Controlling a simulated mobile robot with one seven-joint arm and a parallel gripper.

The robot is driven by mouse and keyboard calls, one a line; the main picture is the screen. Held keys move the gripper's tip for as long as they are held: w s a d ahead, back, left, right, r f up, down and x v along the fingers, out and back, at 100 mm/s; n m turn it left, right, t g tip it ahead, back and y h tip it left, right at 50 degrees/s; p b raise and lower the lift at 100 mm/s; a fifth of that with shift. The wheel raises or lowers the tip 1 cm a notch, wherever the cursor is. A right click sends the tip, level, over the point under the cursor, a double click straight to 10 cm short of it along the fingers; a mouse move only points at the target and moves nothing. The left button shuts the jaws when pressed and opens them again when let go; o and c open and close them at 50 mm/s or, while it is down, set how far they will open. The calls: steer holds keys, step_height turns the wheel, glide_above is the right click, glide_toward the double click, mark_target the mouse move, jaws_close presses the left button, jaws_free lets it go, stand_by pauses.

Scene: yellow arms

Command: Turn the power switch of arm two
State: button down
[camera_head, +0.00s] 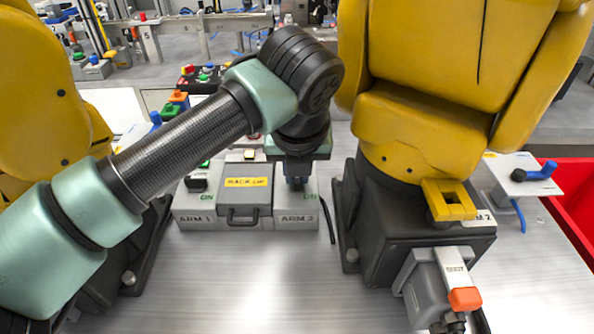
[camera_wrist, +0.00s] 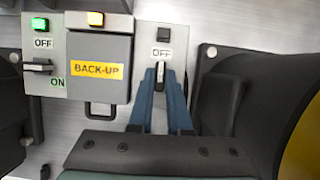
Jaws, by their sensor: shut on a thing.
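The arm two switch box (camera_head: 297,222) stands at the middle of the table, marked ARM 2. In the wrist view its panel (camera_wrist: 145,45) shows an OFF label and a dark, unlit lamp (camera_wrist: 163,35) at the top. My gripper (camera_wrist: 161,72) comes down over this panel, its two blue fingers shut on the power switch (camera_wrist: 160,76). Only a little of the switch shows between the fingers, so its exact angle is hard to tell. In the head view my gripper (camera_head: 297,184) and wrist cover most of the panel, and the switch is hidden.
Left of it are the BACK-UP box (camera_head: 245,197) with a lit amber lamp (camera_wrist: 96,19) and the arm one switch (camera_wrist: 38,66) with a lit green lamp (camera_wrist: 40,24). The right yellow arm's dark base (camera_head: 365,225) stands close on the right. The front table is clear.

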steer(key=c, duration=0.9)
jaws_free()
steer(key=shift+o, duration=0.2)
steer(key=shift+r, duration=0.15)
steer(key=v, duration=1.2)
steer(key=shift+s+r+p, duration=0.25)
steer(key=shift+r+p, duration=0.05)
steer(key=shift+p, duration=0.1)
